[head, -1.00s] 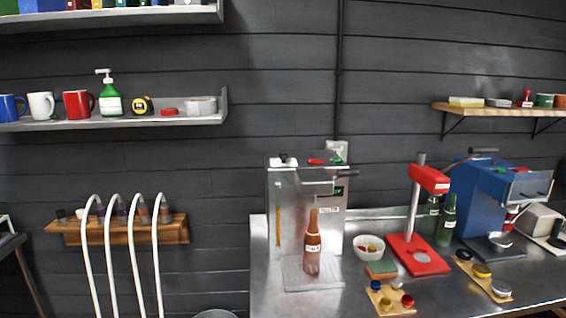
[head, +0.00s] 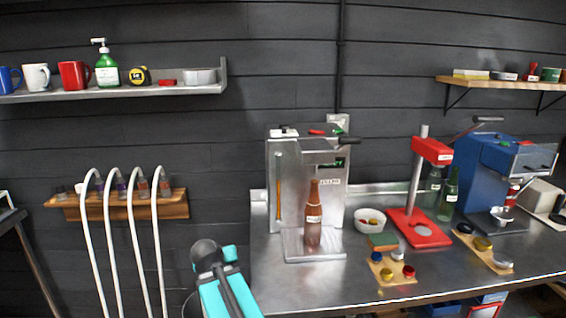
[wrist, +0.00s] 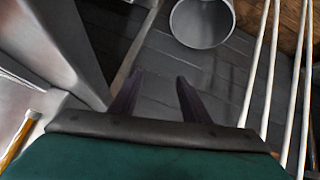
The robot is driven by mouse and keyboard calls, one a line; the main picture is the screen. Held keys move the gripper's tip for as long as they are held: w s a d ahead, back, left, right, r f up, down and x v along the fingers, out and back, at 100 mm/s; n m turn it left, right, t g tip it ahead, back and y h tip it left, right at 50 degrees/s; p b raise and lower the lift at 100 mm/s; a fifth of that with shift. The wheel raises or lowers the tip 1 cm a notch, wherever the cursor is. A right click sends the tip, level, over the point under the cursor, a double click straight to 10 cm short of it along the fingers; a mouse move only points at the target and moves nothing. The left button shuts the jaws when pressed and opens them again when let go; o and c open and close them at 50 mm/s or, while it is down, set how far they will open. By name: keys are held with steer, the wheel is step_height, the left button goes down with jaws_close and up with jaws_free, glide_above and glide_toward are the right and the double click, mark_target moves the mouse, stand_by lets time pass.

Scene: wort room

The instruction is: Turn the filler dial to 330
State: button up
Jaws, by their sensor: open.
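The filler (head: 279,160) is a tall steel machine on the counter in the head view. A brown bottle (head: 313,225) stands upright on its base plate. A black handle sticks out at the top right and a small dark green display sits below it. I cannot make out the dial or its setting. My gripper (wrist: 157,85) shows in the wrist view, its two dark fingers apart with nothing between them. In the head view my arm rises at the bottom, left of the filler and apart from it.
A round grey bin (wrist: 203,22) stands on the floor. Right of the filler are a white bowl (head: 368,226), a red capper (head: 420,236) and a blue machine (head: 478,180).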

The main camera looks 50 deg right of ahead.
steer(key=d+r+m+t+h+b, duration=0.1)
steer(key=d+r, duration=0.2)
steer(key=r, duration=0.4)
steer(key=s+d+r+m+t+h+b, duration=0.1)
steer(key=d+r+h, duration=0.15)
steer(key=r, duration=0.45)
steer(key=d+r+t, duration=0.1)
steer(key=d+r, duration=0.3)
steer(key=r, duration=0.3)
steer(key=s+d+r+m+h+b, duration=0.1)
steer(key=s+r, duration=0.2)
steer(key=r, duration=0.4)
steer(key=s+d+r+m+t+h+b, duration=0.1)
steer(key=s+d+r+h, duration=0.1)
steer(key=r, duration=0.5)
steer(key=s+d+r+m+h, duration=0.1)
steer(key=s+r+h, duration=0.1)
steer(key=s+r, duration=0.3)
step_height(320, 180, up, 2)
steer(key=shift+d+r+b, duration=0.1)
steer(key=shift+d+b, duration=0.05)
steer(key=shift+b, duration=0.25)
steer(key=shift+w+d+r+p, duration=0.1)
steer(key=shift+d+p, duration=0.05)
steer(key=shift+p, duration=0.15)
steer(key=p, duration=1.2)
glide_toward(284, 127)
steer(key=x, duration=0.3)
steer(key=shift+p+x, duration=0.4)
steer(key=shift+x, duration=2.5)
